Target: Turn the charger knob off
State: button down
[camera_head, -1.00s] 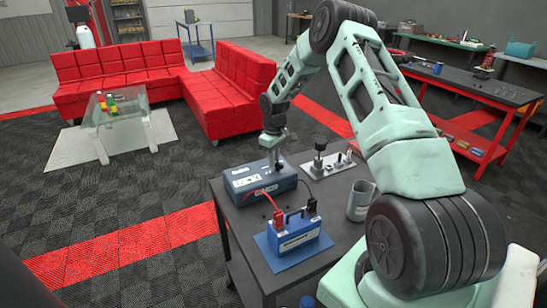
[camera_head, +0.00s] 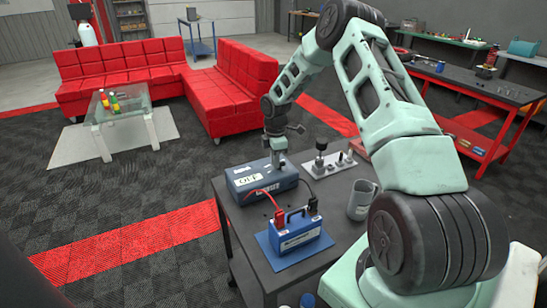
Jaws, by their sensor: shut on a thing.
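The charger (camera_head: 262,184) is a dark blue box on the far left part of the dark cart top. A white label on its top reads "OFF" (camera_head: 246,180). My gripper (camera_head: 278,163) points down onto the right part of the charger's top and is shut at the knob. The knob itself is hidden by my gripper. A red cable (camera_head: 264,196) and a dark cable run from the charger's front to a blue battery (camera_head: 297,230), which stands on a blue mat (camera_head: 317,250) nearer to me.
A metal plate with a dark-knobbed fixture (camera_head: 330,162) lies right of the charger. A grey mug (camera_head: 361,202) stands at the cart's right, close to my arm. Red sofas (camera_head: 125,70) and a glass table (camera_head: 118,110) are farther back.

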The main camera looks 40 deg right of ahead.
jog(key=shift+s+d+r+n, duration=0.15)
jog(key=shift+d+n, duration=0.3)
jog(key=shift+n, duration=0.55)
jog(key=c, duration=1.5)
grip_release()
jog(key=shift+o, duration=0.3)
jog(key=shift+a, duration=0.15)
notch_tip(320, 180, up, 17)
jog(key=b, duration=0.2)
jog(key=shift+w+r+b, duration=0.15)
jog(key=shift+w+b, duration=0.05)
jog(key=shift+b, duration=0.1)
